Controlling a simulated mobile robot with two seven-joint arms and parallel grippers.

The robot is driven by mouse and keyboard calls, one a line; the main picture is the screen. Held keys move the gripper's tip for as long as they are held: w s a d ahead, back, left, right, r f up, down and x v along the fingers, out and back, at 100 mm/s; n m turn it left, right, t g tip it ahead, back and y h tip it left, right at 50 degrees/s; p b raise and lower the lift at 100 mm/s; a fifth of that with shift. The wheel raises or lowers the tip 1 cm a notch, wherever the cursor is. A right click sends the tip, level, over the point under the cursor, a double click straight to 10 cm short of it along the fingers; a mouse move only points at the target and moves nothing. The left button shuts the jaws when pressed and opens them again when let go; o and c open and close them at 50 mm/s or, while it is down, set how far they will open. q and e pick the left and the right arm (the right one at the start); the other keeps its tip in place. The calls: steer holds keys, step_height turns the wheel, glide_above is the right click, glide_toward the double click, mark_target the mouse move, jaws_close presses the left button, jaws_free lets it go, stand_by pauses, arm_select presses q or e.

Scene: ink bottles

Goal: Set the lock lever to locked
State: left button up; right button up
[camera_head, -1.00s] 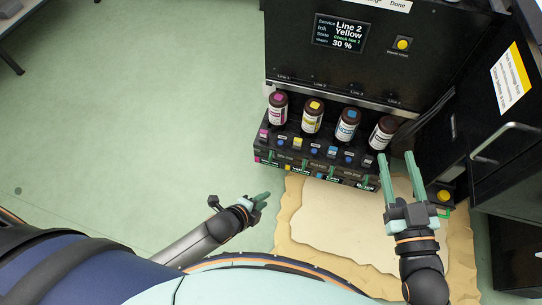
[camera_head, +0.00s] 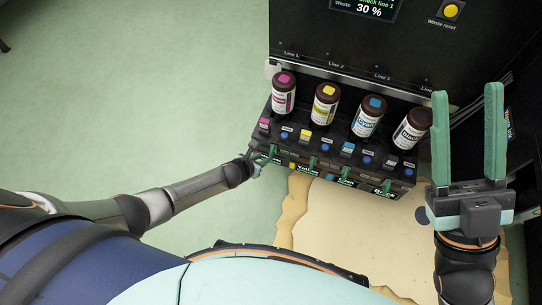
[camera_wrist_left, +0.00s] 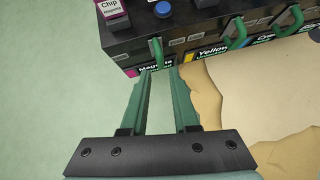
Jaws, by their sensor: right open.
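The ink station (camera_head: 340,150) has a row of green lock levers along its front edge. The leftmost lever, at the Magenta label, shows in the left wrist view (camera_wrist_left: 156,50); the Yellow lever (camera_wrist_left: 239,32) and the next to its right (camera_wrist_left: 292,20) also show. Which position counts as locked I cannot tell. My left gripper (camera_head: 262,156) is at the station's front left corner. In the left wrist view its fingers (camera_wrist_left: 161,72) are apart, with tips just below the Magenta lever; contact is unclear. My right gripper (camera_head: 467,92) is open and empty, right of the station.
Magenta (camera_head: 283,97), yellow (camera_head: 325,106), cyan (camera_head: 368,118) and black (camera_head: 411,130) bottles stand in the station. A waste reset button (camera_head: 451,11) is above. A tan, ragged-edged patch (camera_head: 350,225) lies on the floor in front. Floor left of the station is clear.

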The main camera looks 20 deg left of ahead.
mark_target(271, 155)
arm_select(q)
steer(key=shift+b+x, duration=3.2)
steer(key=shift+x, duration=1.2)
arm_select(e)
step_height(271, 155, down, 8)
steer(key=a, duration=0.1)
steer(key=shift+w+f+g, duration=0.2)
steer(key=shift+w+g, duration=0.05)
steer(key=shift+g, duration=0.05)
arm_select(q)
jaws_close()
arm_select(e)
steer(key=shift+r, duration=0.1)
